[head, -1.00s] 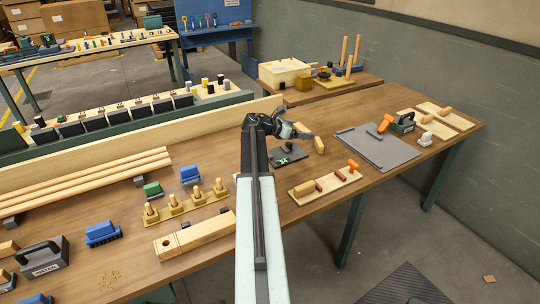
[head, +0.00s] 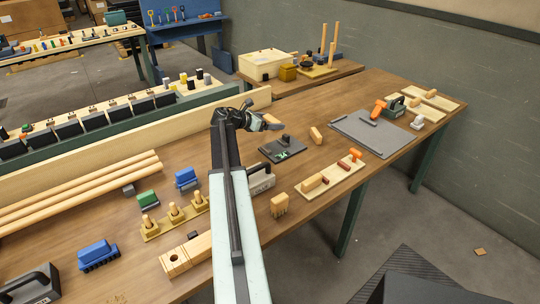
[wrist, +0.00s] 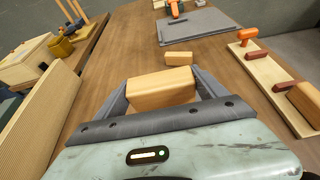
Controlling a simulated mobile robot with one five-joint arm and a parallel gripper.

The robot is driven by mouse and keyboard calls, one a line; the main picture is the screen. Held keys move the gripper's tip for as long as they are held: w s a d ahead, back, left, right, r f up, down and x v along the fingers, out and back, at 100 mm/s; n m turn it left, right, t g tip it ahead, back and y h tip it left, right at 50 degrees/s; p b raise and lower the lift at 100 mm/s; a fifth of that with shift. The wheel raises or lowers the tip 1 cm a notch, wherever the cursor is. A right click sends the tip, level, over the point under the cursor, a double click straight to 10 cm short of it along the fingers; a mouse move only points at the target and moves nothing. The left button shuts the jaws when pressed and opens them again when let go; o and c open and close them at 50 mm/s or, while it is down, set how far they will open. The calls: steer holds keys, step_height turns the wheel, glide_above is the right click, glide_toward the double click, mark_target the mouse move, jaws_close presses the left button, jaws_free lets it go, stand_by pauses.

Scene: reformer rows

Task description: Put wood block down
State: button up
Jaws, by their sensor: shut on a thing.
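My gripper (head: 262,122) is shut on a tan wood block (wrist: 160,88), which lies crosswise between the two grey fingers in the wrist view. In the head view only a small part of the held block (head: 272,121) shows at the fingertips. It appears to be above the brown table; the gap is hard to judge. A second, similar wood block (head: 315,134) lies on the table to the right of my gripper. In the wrist view this block (wrist: 179,58) is just beyond the held one, apart from it.
A dark plate with a green mark (head: 283,149) lies below my gripper. A board with an orange-handled piece (head: 330,180) is at the right, and a grey mat (head: 355,142) lies beyond. Bare table stretches behind the gripper. A long wooden rail (head: 150,125) stands at the left.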

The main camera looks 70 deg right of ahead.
steer(key=shift+w+f, duration=0.1)
steer(key=shift+f, duration=0.85)
steer(key=shift+r, duration=0.35)
step_height(320, 180, down, 10)
steer(key=b, duration=1)
steer(key=shift+f, duration=0.15)
steer(key=o, duration=1.5)
